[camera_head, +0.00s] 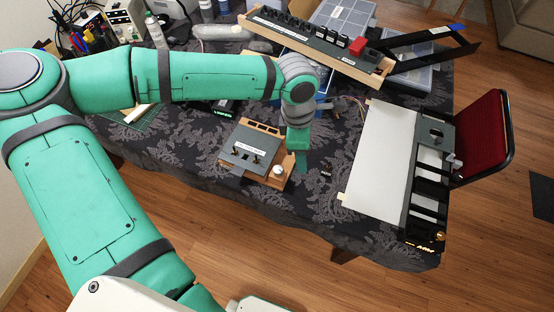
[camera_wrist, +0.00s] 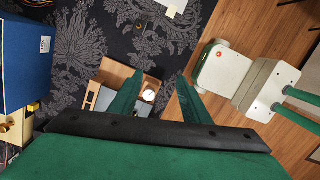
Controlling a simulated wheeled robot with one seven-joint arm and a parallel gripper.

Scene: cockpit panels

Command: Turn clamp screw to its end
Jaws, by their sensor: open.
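A small cockpit panel box (camera_head: 249,152) with a grey top, dark switches and a wooden frame lies on the table. A white round knob (camera_head: 278,170) sits at its near right corner; I cannot tell whether it is the clamp screw. My gripper (camera_head: 301,168) points down beside the box's right side, close to the knob. In the wrist view my gripper (camera_wrist: 160,74) is open with nothing between its fingers. The white knob (camera_wrist: 150,95) shows between the two fingers, nearer the left one, on the wooden box (camera_wrist: 114,75). No contact is visible.
A long switch panel (camera_head: 315,42) with a red block lies at the back. A white board with a dark panel (camera_head: 388,155) lies on the right, near a red chair (camera_head: 484,137). Patterned cloth between the box and the board is mostly clear. A blue box (camera_wrist: 27,60) shows at left.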

